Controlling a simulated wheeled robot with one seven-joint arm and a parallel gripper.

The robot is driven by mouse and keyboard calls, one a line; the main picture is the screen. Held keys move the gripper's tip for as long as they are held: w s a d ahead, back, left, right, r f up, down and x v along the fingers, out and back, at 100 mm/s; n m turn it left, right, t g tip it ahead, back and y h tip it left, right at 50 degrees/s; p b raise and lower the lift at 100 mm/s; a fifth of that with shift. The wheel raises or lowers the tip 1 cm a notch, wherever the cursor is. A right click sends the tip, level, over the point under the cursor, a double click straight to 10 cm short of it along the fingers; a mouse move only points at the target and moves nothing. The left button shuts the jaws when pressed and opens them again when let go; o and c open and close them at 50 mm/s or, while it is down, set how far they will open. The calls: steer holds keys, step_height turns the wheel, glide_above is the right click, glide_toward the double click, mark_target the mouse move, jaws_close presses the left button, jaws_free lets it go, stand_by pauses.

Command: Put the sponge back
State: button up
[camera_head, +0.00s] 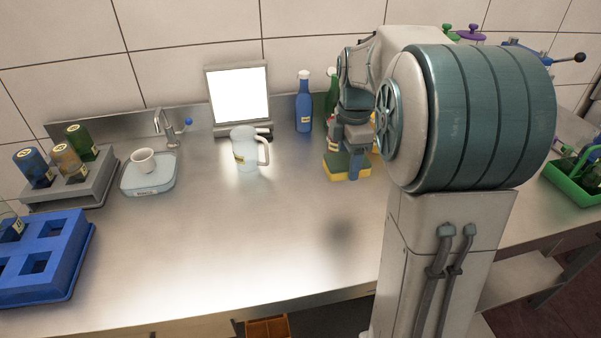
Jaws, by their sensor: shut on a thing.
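The sponge (345,174) is yellow below and dark green on top. It is at the right of the middle of the steel counter, in front of the blue and green bottles. My gripper (353,160) points down at the sponge and is shut on it, with a blue finger across its near side. My arm hides what lies just right of the sponge. I cannot tell whether the sponge touches the counter.
A blue crate (70,262) is at left, a green crate (572,190) at right. The counter's front middle is clear.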

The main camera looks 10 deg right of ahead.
steer(key=p, duration=0.1)
glide_above(305, 186)
step_height(305, 186, down, 7)
steer(key=shift+s+r, duration=0.1)
steer(key=shift+f, duration=2)
steer(key=shift+f, duration=0.1)
steer(key=shift+f, duration=0.15)
steer(key=o, duration=0.9)
steer(key=shift+o, duration=0.2)
steer(key=shift+r, duration=0.2)
